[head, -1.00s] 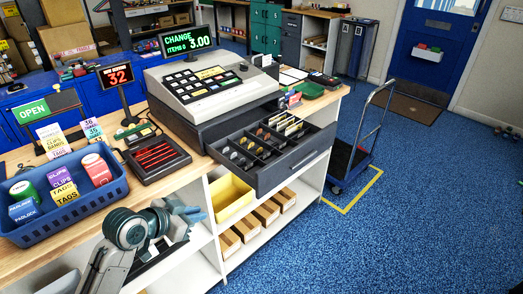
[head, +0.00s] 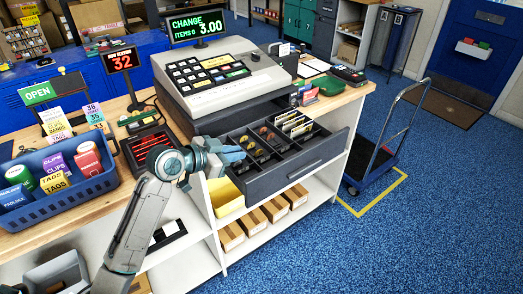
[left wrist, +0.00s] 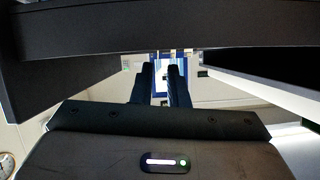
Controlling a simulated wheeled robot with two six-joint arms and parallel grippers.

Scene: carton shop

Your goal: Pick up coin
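The open cash drawer (head: 300,170) sticks out under the register. Gold and silvery coins (head: 271,137) lie in its small compartments, and upright notes or cards stand in the compartments at the right. My left gripper (head: 238,154) is at the drawer's left front corner, with its fingers over or beside the leftmost compartments; the coins there are partly hidden by it. In the left wrist view its two dark fingers (left wrist: 161,82) stand apart with a bright gap between them and nothing visible held. My right gripper is not in view.
The register (head: 220,80) stands behind the drawer, its screen reading CHANGE 3.00. A blue basket (head: 60,205) of tubs and a red-barred tray (head: 150,150) are left on the counter. A yellow bin (head: 225,200) sits below the drawer. A trolley (head: 375,165) stands on the floor at right.

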